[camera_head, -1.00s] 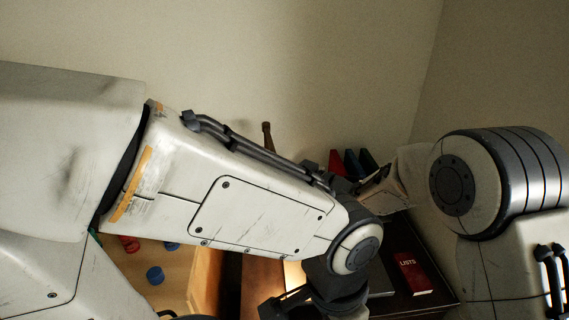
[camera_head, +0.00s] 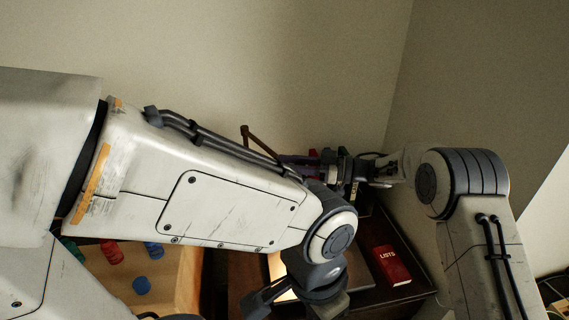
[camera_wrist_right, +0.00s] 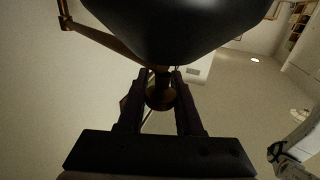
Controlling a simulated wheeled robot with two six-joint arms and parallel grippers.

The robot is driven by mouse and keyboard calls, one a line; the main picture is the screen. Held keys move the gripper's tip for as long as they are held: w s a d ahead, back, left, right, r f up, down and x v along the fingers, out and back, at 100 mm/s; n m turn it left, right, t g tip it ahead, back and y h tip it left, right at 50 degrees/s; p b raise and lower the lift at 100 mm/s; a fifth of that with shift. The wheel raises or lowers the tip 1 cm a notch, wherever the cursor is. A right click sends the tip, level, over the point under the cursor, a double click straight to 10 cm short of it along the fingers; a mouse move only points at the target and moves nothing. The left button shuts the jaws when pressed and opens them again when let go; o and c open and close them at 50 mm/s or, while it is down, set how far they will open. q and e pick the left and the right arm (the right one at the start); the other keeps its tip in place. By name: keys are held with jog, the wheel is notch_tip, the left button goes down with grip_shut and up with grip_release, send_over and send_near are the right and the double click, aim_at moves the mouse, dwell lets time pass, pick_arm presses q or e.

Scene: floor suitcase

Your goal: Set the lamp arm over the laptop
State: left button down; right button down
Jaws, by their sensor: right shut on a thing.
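In the right wrist view the lamp's dark shade (camera_wrist_right: 165,22) fills the top, and its brass-coloured arm (camera_wrist_right: 108,40) runs to the upper left. My right gripper (camera_wrist_right: 160,88) is shut on the brass part just below the shade. In the head view my right gripper (camera_head: 318,165) is at the back of the desk, and a bent brown piece of the lamp arm (camera_head: 258,139) shows to its left. My left gripper (camera_head: 272,303) is low in the middle, mostly hidden by my own arm; its jaws are unclear. The laptop cannot be made out clearly behind my left arm.
A red book marked LISTS (camera_head: 391,265) lies on the dark desk (camera_head: 385,296) at the right. A wooden surface at lower left holds red pieces (camera_head: 112,252) and blue pieces (camera_head: 141,285). Walls stand close behind and to the right.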

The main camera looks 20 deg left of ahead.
jog(key=shift+r, duration=0.1)
jog(key=c, duration=0.6)
grip_release()
jog(key=shift+d, duration=0.1)
jog(key=shift+w+d, duration=0.15)
jog(key=shift+d, duration=0.2)
jog(key=w+d+b, duration=0.1)
jog(key=d+b, duration=0.2)
jog(key=d, duration=0.6)
jog(key=shift+w+d, duration=0.2)
jog(key=shift+w, duration=0.15)
